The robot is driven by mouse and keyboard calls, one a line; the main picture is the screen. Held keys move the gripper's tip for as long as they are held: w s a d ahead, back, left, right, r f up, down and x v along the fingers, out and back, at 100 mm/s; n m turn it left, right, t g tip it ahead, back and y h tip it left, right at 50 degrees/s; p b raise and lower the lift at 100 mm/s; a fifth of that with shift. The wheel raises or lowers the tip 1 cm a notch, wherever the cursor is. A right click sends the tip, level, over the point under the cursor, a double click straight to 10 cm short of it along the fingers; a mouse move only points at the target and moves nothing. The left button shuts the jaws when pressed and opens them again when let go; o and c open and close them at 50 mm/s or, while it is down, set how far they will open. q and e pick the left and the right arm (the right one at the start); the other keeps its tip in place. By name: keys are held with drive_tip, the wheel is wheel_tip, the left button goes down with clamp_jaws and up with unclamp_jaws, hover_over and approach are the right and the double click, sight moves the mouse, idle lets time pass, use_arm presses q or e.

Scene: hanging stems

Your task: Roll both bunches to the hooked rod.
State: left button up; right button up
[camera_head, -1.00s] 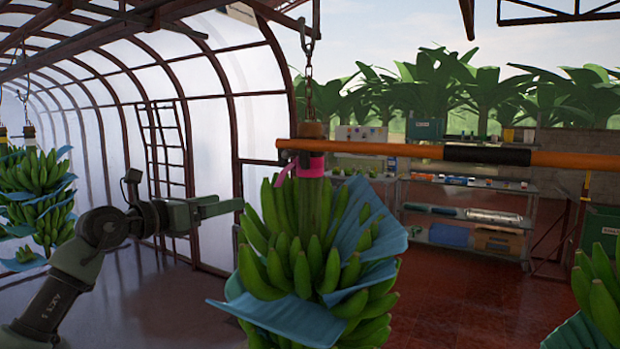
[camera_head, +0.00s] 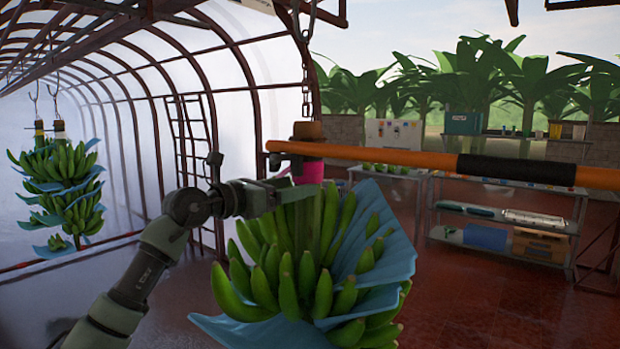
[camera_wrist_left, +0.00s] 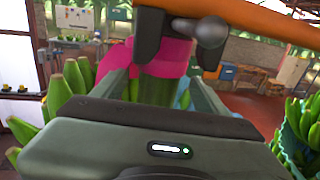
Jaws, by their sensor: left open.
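A green banana bunch (camera_head: 300,265) with blue sheets between its hands hangs in the middle of the head view. Its stem top carries a pink band (camera_head: 308,172) and hangs from a chain (camera_head: 306,85). My left gripper (camera_head: 288,190) is at the stem just below the band. In the left wrist view its open fingers (camera_wrist_left: 160,92) lie either side of the stem and pink band (camera_wrist_left: 160,58). An orange rod (camera_head: 400,157) with a black sleeve crosses the stem top, a grey fitting at its end. Another bunch (camera_wrist_left: 300,130) shows in the wrist view. My right gripper is out of view.
More bunches (camera_head: 62,190) hang from hooks at the far left. Metal shelves (camera_head: 505,215) with boxes and tools stand behind on the right. A ladder (camera_head: 190,140) stands against the curved wall. The red floor between is open.

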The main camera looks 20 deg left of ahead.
use_arm(q)
drive_tip(key=x, duration=0.1)
drive_tip(key=p+x, duration=0.1)
drive_tip(key=shift+w+d+r, duration=0.2)
drive_tip(key=shift+r, duration=0.05)
drive_tip(key=shift+f+p+x, duration=0.25)
drive_tip(key=shift+p+x, duration=0.05)
drive_tip(key=shift+x, duration=0.7)
drive_tip(key=shift+w, duration=0.15)
drive_tip(key=shift+s+a, duration=0.1)
drive_tip(key=shift+s, duration=0.1)
clamp_jaws()
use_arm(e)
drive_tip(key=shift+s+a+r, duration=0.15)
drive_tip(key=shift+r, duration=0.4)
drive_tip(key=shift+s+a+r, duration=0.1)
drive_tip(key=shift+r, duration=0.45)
